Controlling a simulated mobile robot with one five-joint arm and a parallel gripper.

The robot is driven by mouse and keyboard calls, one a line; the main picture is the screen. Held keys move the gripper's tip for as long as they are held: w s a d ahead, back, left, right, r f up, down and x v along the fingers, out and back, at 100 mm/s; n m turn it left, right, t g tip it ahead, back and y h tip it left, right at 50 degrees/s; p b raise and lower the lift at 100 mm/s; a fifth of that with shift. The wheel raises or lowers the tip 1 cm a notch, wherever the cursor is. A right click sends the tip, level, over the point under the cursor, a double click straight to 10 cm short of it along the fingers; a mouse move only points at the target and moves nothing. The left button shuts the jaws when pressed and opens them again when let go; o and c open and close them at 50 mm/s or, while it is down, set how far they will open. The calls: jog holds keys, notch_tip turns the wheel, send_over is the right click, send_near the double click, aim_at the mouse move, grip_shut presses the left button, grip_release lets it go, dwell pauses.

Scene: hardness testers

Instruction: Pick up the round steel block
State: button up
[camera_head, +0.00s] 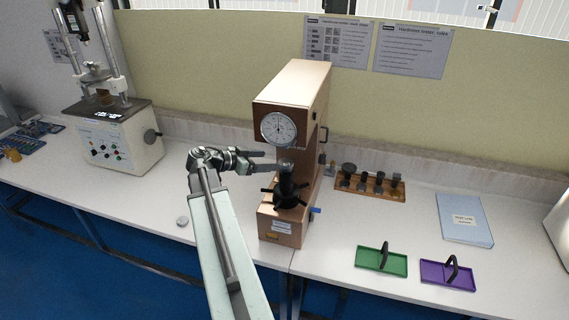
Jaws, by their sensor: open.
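A small round grey metal disc, which looks like the round steel block (182,221), lies flat on the white bench near its front edge, left of my arm. My gripper (272,161) is open and points right, at the dial hardness tester (292,100). Its fingers reach in front of the tester, by the top of the dark anvil post (287,188). It is well above and to the right of the disc. I see nothing clearly held between the fingers, though the anvil top is partly hidden there.
A white tester (122,140) stands at the left. A wooden rack (370,186) with dark anvils is right of the dial tester. A green tray (381,262), a purple tray (447,275) and a blue folder (464,219) lie further right. The bench around the disc is clear.

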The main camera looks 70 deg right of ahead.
aim_at(287, 161)
jog(key=b+x, duration=0.1)
jog(key=x, duration=0.3)
jog(key=b+x, duration=0.2)
jog(key=x, duration=0.1)
jog(key=shift+s+d+f, duration=0.1)
jog(key=shift+s+f, duration=0.25)
jog(key=shift+r, duration=0.1)
grip_shut()
